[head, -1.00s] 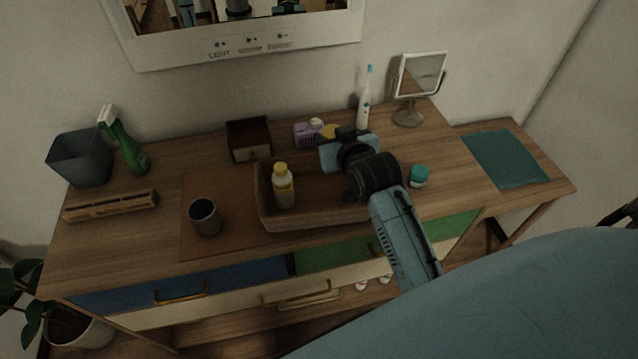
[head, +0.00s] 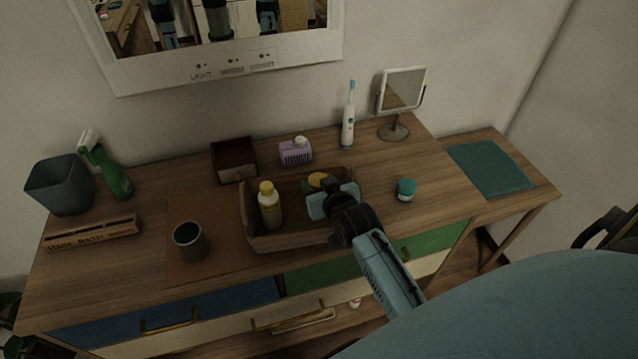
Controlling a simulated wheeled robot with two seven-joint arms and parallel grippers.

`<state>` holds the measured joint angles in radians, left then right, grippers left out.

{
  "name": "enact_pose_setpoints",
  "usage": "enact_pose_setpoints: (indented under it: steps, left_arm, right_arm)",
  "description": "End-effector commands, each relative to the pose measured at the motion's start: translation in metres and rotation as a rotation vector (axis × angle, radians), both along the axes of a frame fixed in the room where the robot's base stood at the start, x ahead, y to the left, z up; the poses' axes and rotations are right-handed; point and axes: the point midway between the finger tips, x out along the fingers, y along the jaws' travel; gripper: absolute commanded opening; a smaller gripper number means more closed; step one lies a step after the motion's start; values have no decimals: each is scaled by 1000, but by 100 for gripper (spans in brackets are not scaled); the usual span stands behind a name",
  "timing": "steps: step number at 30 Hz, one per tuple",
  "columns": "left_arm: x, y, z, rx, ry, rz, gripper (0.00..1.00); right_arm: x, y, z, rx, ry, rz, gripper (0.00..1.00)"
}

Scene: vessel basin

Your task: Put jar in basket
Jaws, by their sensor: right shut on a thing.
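The brown basket (head: 290,240) stands on the wooden table, with a yellow-capped bottle (head: 270,207) upright in its left part. My right gripper (head: 322,192) is over the basket's right part and shut on a jar with a yellow lid (head: 318,179). Only the lid shows clearly; the jar's body is hidden behind the gripper, so I cannot tell whether it touches the basket floor. My left gripper is not in view.
A dark cup (head: 190,241) stands left of the basket, and a small teal-lidded container (head: 405,189) right of it. Behind are an open brown box (head: 234,160), a purple item (head: 295,152), an electric toothbrush (head: 348,120) and a mirror (head: 403,95).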

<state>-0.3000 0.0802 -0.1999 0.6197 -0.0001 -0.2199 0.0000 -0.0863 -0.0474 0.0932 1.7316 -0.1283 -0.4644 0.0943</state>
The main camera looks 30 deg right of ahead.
Motion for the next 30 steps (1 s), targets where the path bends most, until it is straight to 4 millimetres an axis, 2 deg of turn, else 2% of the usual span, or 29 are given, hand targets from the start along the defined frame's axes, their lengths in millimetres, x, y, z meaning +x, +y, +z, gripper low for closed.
enact_pose_setpoints:
  steps: [13, 14, 18, 26, 30]
  left_arm:
    - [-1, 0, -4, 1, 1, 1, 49]
    - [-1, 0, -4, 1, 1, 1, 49]
    - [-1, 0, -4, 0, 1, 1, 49]
    - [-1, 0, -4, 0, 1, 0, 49]
    - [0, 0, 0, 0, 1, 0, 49]
  right_arm:
    - [0, 0, -11, 0, 0, 0, 19]
    - [0, 0, -11, 0, 1, 0, 46]
    - [0, 0, -11, 0, 0, 0, 65]
    - [0, 0, -11, 0, 0, 0, 66]
    - [0, 0, -2, 0, -2, 0, 66]
